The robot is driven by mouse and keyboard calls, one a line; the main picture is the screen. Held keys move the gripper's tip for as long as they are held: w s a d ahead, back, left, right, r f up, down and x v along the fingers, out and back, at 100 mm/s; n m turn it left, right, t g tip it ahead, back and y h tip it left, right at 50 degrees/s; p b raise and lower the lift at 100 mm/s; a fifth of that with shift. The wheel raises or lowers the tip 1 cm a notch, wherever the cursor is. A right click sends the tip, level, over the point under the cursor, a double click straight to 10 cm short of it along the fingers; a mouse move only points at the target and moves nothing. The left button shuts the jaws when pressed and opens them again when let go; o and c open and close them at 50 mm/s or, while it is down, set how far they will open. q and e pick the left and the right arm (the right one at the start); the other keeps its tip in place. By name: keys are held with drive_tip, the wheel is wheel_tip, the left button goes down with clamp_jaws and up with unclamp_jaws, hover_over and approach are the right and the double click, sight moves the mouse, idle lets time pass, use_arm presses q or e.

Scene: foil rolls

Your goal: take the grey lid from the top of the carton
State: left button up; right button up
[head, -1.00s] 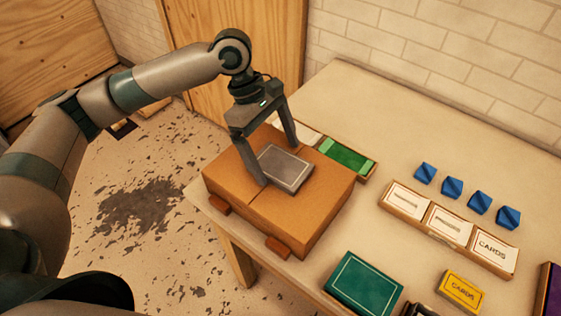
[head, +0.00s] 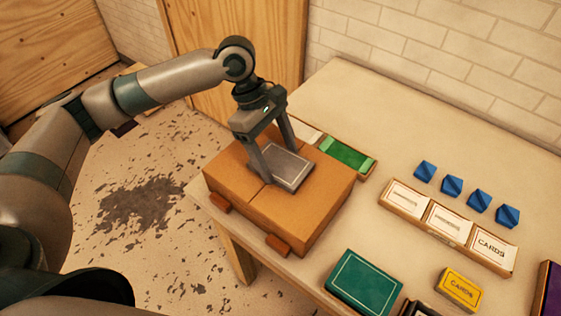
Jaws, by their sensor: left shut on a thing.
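The orange-brown carton (head: 300,215) stands on the table near its left edge. The grey lid (head: 288,167), a flat rectangle with a pale border, is at the carton's top. My left gripper (head: 279,164) reaches down from above and is shut on the lid, one finger at its near left side and the other at its far side. I cannot tell whether the lid still touches the carton. My right gripper is not in view.
Behind the carton is a tray with a green box (head: 347,155). To the right are several blue dice (head: 452,187), a tray of white card boxes (head: 447,226), a yellow card box (head: 459,288) and a dark green box (head: 364,283). Bare table (head: 370,105) lies at the back.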

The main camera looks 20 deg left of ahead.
sight(279, 161)
use_arm(q)
drive_tip(key=shift+r, duration=0.45)
wheel_tip(279, 161, up, 3)
drive_tip(key=shift+r+b, duration=0.15)
drive_tip(key=shift+b, duration=0.5)
drive_tip(key=s+d+r+b, duration=0.1)
drive_tip(key=s+d+r, duration=0.1)
drive_tip(key=d, duration=0.3)
drive_tip(key=s+d+r+b, duration=0.1)
drive_tip(key=s+d+r, duration=0.1)
drive_tip(key=d+r, duration=0.2)
drive_tip(key=shift+s+d+r, duration=0.25)
drive_tip(key=shift+d+r, duration=0.15)
drive_tip(key=shift+d, duration=0.45)
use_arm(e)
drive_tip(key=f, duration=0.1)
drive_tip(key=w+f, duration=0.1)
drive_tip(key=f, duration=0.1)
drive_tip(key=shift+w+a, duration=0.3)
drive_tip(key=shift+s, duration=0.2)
